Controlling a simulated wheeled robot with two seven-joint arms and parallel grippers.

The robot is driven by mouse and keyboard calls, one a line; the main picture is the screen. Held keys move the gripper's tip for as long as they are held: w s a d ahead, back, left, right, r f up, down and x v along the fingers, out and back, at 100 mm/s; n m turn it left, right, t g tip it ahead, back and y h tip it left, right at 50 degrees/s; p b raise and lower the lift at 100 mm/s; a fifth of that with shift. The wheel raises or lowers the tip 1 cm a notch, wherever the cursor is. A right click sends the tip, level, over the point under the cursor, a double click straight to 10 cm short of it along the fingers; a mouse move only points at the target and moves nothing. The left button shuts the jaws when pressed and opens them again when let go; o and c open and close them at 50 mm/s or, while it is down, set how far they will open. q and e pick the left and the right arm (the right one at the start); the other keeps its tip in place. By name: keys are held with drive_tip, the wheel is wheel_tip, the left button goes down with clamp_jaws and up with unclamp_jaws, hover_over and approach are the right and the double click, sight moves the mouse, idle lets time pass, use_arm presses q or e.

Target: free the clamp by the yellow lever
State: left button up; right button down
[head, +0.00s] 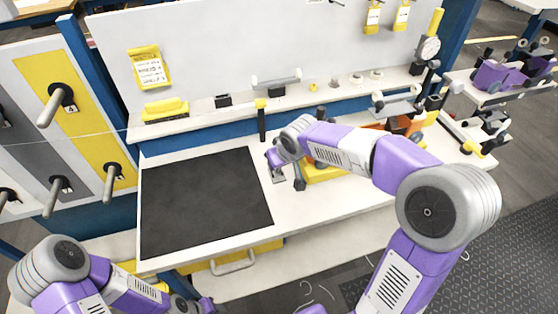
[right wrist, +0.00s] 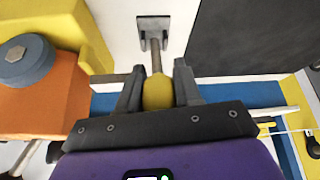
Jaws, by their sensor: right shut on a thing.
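The yellow lever shows in the right wrist view as a yellow knob (right wrist: 158,92) on a metal rod. The rod runs to a small grey bracket (right wrist: 153,28) on the white bench, which looks like the clamp's end. My right gripper (right wrist: 158,85) has its two dark fingers on either side of the knob, shut on it. In the head view the right gripper (head: 277,168) is over the bench just right of the black mat, and its arm hides most of the lever. My left gripper (head: 197,303) is low at the bottom edge, away from the bench top; its fingers are unclear.
A black mat (head: 205,205) covers the bench's left part. A yellow and orange machine body (right wrist: 45,95) stands close beside the right gripper. A black post with a yellow top (head: 261,118) stands behind it. A shelf (head: 215,108) with small parts runs along the back.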

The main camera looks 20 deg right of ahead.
drive_tip(key=shift+s+a+f, duration=0.1)
drive_tip(key=shift+s+f, duration=0.05)
idle(0.8)
drive_tip(key=c, duration=0.9)
unclamp_jaws()
drive_tip(key=shift+o, duration=0.6)
drive_tip(key=shift+r, duration=0.2)
drive_tip(key=shift+r, duration=0.15)
